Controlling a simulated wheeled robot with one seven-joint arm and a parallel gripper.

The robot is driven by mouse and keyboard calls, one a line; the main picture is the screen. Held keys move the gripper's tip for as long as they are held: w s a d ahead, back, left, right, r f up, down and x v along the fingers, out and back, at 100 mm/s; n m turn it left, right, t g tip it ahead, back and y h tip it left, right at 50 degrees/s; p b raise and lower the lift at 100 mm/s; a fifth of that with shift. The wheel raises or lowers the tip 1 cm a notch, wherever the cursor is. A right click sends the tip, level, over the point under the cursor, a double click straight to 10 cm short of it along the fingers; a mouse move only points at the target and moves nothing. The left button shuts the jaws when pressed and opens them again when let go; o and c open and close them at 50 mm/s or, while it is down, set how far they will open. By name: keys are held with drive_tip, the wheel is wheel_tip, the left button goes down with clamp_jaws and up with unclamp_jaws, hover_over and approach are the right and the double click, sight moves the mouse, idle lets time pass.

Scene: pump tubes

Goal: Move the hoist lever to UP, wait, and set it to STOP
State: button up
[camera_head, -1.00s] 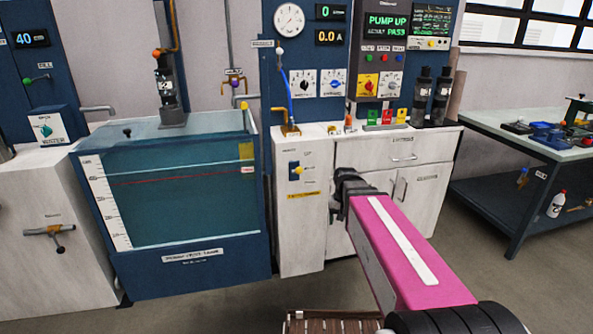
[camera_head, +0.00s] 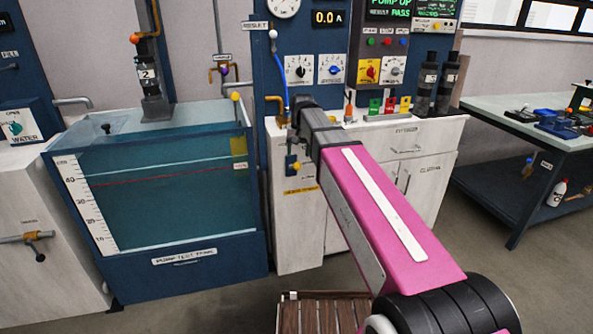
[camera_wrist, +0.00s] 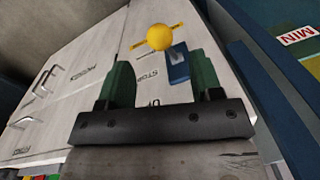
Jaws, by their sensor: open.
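The hoist lever, with a yellow ball knob (camera_head: 296,167), is on a small blue plate on the front of the white cabinet. In the wrist view the knob (camera_wrist: 160,37) lies just beyond my fingertips, roughly centred between them, with the blue plate (camera_wrist: 178,62) beside it. Labels STOP and UP show upside down there. My gripper (camera_wrist: 160,62) is open, green fingers on either side, nothing held. In the head view my dark wrist is just above and right of the lever, fingers mostly hidden. I cannot tell the lever's exact setting.
The water tank (camera_head: 178,253) stands left of the cabinet, with a dark pump (camera_head: 153,92) above its back edge. Gauges, dials and coloured blocks (camera_head: 390,106) are above and right of the lever. A workbench (camera_head: 500,118) stands at the right.

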sight(297, 165)
drive_tip(key=f, duration=0.8)
drive_tip(key=shift+a+f, duration=0.3)
drive_tip(key=shift+f, duration=0.05)
clamp_jaws()
drive_tip(key=shift+t, duration=0.8)
drive_tip(key=shift+s+f, duration=0.2)
drive_tip(key=shift+f, duration=2.1)
drive_tip(key=shift+w, duration=0.15)
